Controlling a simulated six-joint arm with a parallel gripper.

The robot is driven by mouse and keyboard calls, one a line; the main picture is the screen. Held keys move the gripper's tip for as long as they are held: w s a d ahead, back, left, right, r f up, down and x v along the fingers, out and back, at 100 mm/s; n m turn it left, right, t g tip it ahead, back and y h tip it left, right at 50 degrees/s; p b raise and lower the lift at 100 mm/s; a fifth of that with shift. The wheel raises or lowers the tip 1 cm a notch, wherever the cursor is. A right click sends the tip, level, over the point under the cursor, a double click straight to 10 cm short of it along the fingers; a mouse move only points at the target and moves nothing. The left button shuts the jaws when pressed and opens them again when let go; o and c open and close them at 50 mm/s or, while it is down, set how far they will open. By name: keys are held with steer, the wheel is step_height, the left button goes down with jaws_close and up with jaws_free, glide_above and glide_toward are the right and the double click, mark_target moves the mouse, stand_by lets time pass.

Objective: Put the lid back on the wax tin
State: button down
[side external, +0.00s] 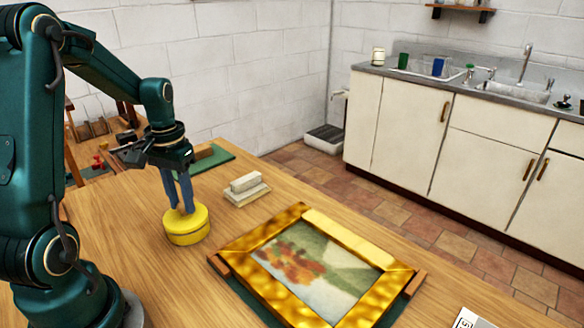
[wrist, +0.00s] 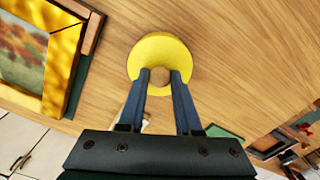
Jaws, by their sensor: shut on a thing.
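The yellow wax tin (side external: 188,239) stands upright on the wooden table. Its round yellow lid (side external: 173,217) is on top of it, lined up with it; I cannot tell whether it is fully seated. My gripper (side external: 186,209) points down from above, its blue-grey fingers shut on the lid's small knob. In the wrist view the lid (wrist: 148,48) is a yellow disc, with the brownish knob between the fingertips of my gripper (wrist: 160,75). The lid hides the tin's body there.
A gold-framed painting (side external: 265,270) lies on a green mat to the right of the tin. Pale blocks (side external: 247,194) lie behind it, and another green mat (side external: 212,158) lies at the far table edge. Bare table surrounds the tin closely. A sink counter (side external: 470,87) stands beyond.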

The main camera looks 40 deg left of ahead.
steer(key=c, duration=0.5)
jaws_free()
steer(key=shift+o, duration=0.3)
steer(key=o, duration=0.4)
steer(key=shift+r, duration=3.55)
